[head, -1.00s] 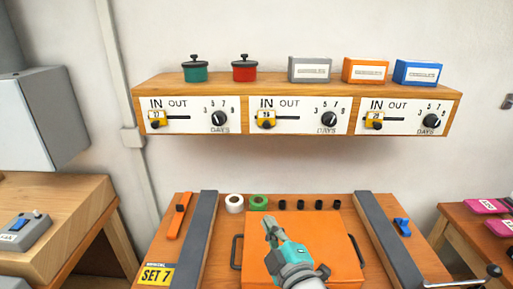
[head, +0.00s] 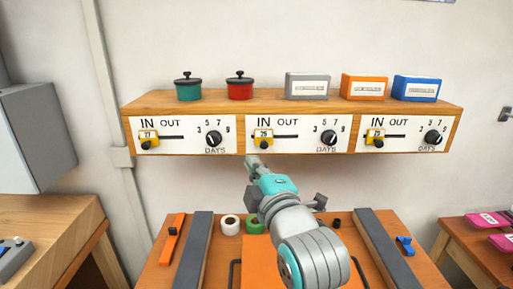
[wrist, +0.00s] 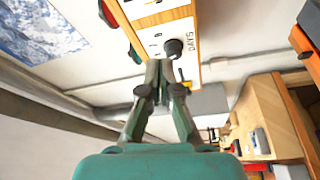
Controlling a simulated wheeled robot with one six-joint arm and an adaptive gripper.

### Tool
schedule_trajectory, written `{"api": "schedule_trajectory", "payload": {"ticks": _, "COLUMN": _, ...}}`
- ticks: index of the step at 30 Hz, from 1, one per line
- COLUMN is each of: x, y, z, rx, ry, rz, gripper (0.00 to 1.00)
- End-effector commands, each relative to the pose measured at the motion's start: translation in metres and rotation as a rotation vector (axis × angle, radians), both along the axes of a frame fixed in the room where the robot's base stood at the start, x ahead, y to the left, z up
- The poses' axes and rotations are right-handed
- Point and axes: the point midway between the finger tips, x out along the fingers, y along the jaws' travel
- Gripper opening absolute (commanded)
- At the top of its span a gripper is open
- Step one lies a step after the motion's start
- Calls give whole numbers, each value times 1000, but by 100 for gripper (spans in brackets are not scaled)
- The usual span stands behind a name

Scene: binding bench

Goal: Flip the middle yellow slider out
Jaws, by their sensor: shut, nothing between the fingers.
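The middle yellow slider (head: 264,139) sits at the left end of its slot, under IN, on the middle white panel (head: 298,145). The slot runs right, below OUT. My gripper (head: 252,159) is shut and empty, its tips just below the panel's lower left edge and slightly left of the slider. In the head view the tips appear apart from the slider. In the wrist view my shut fingers (wrist: 158,66) point toward a white panel with a dark knob (wrist: 173,47) and DAYS lettering. The middle slider cannot be made out clearly there.
Similar panels flank it, with the left yellow slider (head: 148,138) and right yellow slider (head: 375,138) both under IN. Pots and boxes stand on the wooden shelf (head: 440,104) above. An orange board (head: 262,270) lies on the bench below. The wall between is clear.

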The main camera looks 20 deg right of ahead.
Motion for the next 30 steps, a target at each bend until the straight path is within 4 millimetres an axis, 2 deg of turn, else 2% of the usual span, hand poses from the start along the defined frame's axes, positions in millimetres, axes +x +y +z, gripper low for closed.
{"api": "schedule_trajectory", "payload": {"ticks": 4, "x": 7, "y": 0, "z": 1, "rx": 0, "ry": 0, "rz": 0, "gripper": 0}}
{"api": "schedule_trajectory", "payload": {"ticks": 8, "x": 24, "y": 0, "z": 2, "rx": 0, "ry": 2, "rz": 0, "gripper": 0}}
{"api": "schedule_trajectory", "payload": {"ticks": 21, "x": 103, "y": 0, "z": 9, "rx": 1, "ry": 1, "rz": -1, "gripper": 0}}
{"api": "schedule_trajectory", "payload": {"ticks": 24, "x": 94, "y": -17, "z": 3, "rx": 1, "ry": 1, "rz": -4, "gripper": 0}}
{"api": "schedule_trajectory", "payload": {"ticks": 30, "x": 89, "y": -33, "z": -1, "rx": 0, "ry": 0, "rz": -2, "gripper": 0}}
